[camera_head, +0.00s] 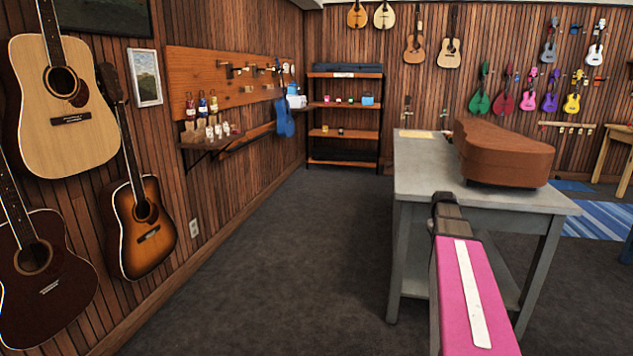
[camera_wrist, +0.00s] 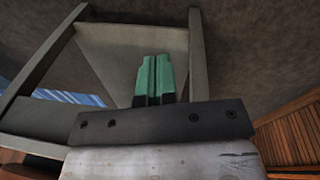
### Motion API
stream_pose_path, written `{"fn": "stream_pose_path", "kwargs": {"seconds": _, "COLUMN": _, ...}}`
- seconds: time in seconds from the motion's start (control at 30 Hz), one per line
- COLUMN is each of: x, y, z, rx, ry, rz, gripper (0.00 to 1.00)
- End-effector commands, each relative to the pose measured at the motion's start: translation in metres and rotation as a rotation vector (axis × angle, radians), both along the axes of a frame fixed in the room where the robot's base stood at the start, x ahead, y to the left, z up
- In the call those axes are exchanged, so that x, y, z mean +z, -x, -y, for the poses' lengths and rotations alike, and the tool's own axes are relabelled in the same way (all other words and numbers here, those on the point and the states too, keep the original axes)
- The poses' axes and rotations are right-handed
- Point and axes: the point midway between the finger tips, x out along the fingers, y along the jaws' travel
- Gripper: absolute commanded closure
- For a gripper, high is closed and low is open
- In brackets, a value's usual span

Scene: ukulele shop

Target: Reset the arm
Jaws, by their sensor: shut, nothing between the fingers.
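My gripper (camera_wrist: 154,80) shows in the wrist view with its green fingers pressed together. It is shut and holds nothing. Beyond the fingers are the grey table's lower shelf (camera_wrist: 125,50) and legs, seen at a tilt. In the head view my pink arm link reaches up from the bottom right, in front of the grey table (camera_head: 418,180). The fingers are not visible in the head view.
A brown instrument case (camera_head: 505,152) lies on the grey table. Guitars (camera_head: 65,95) hang on the left wall, near a pegboard shelf (camera_head: 208,143). A black rack (camera_head: 345,150) stands at the back. The dark floor (camera_head: 270,260) left of the table is clear.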

Motion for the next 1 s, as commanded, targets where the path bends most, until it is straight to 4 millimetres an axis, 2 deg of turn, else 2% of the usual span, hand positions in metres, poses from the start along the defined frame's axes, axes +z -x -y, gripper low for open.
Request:
{"fn": "stream_pose_path", "kwargs": {"seconds": 0.03, "x": -0.018, "y": 0.019, "z": -0.035, "rx": 0.013, "ry": -0.013, "rz": -0.006, "gripper": 1.00}}
{"fn": "stream_pose_path", "kwargs": {"seconds": 0.2, "x": -0.066, "y": 0.063, "z": -0.125, "rx": 0.031, "ry": -0.055, "rz": -0.016, "gripper": 1.00}}
{"fn": "stream_pose_path", "kwargs": {"seconds": 0.4, "x": -0.109, "y": 0.127, "z": -0.213, "rx": 0.048, "ry": -0.098, "rz": -0.034, "gripper": 1.00}}
{"fn": "stream_pose_path", "kwargs": {"seconds": 0.5, "x": -0.123, "y": 0.154, "z": -0.243, "rx": 0.050, "ry": -0.114, "rz": -0.044, "gripper": 1.00}}
{"fn": "stream_pose_path", "kwargs": {"seconds": 0.6, "x": -0.132, "y": 0.173, "z": -0.263, "rx": 0.052, "ry": -0.125, "rz": -0.051, "gripper": 1.00}}
{"fn": "stream_pose_path", "kwargs": {"seconds": 0.7, "x": -0.136, "y": 0.183, "z": -0.273, "rx": 0.053, "ry": -0.131, "rz": -0.054, "gripper": 1.00}}
{"fn": "stream_pose_path", "kwargs": {"seconds": 1.0, "x": -0.138, "y": 0.185, "z": -0.276, "rx": 0.051, "ry": -0.133, "rz": -0.055, "gripper": 1.00}}
